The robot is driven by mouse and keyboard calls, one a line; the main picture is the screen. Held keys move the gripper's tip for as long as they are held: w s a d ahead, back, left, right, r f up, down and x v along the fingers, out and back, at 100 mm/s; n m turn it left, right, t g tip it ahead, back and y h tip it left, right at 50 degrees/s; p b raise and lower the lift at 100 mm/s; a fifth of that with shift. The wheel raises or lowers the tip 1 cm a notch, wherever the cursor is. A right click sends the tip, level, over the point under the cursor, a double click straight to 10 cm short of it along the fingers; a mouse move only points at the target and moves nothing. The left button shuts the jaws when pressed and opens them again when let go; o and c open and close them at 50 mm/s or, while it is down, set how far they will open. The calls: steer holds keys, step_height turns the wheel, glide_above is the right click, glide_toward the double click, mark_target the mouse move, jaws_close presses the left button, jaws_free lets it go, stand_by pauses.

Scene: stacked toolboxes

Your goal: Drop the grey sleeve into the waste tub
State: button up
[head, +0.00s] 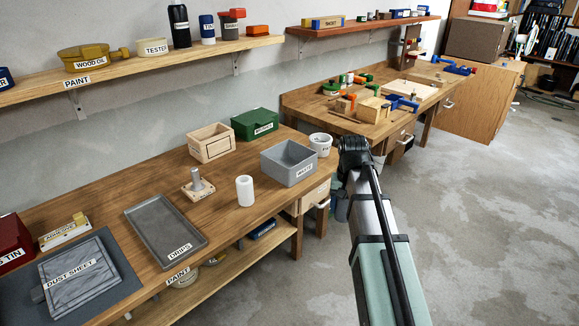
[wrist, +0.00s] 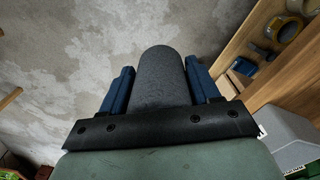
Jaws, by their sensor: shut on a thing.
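In the wrist view my gripper (wrist: 160,88) has its two blue fingers shut on the grey sleeve (wrist: 160,75), a dark speckled cylinder with a rounded end. Bare concrete floor shows behind it. The waste tub (head: 287,168) is a grey open box labelled WASTE on the right end of the near workbench in the head view. A grey box wall in the lower right of the wrist view (wrist: 283,135) appears to be the same tub, off to the side of the sleeve. In the head view my arm stands right of the bench and the sleeve cannot be made out.
Near the tub stand a white cylinder (head: 244,190), a labelled white pot (head: 320,145), a green box (head: 255,123), a wooden box (head: 211,143) and a wooden base with a grey post (head: 197,184). A DRIPS tray (head: 166,231) lies further left. Shelves run along the wall.

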steer(key=shift+m, duration=0.4)
steer(key=r, duration=0.1)
steer(key=w+r, duration=0.1)
steer(key=r, duration=0.1)
steer(key=w+r, duration=0.1)
steer(key=r, duration=0.1)
steer(key=shift+w+a+r, duration=0.1)
steer(key=shift+w, duration=0.1)
steer(key=w+a+r+n, duration=0.1)
steer(key=w+a+n, duration=0.1)
steer(key=w+a, duration=0.8)
steer(key=w+a+r+n, duration=0.15)
steer(key=w+a, duration=0.25)
steer(key=w, duration=1.2)
steer(key=shift+a+f, duration=0.15)
steer(key=shift+f, duration=2.5)
steer(key=o, duration=1.2)
steer(key=shift+o, duration=0.2)
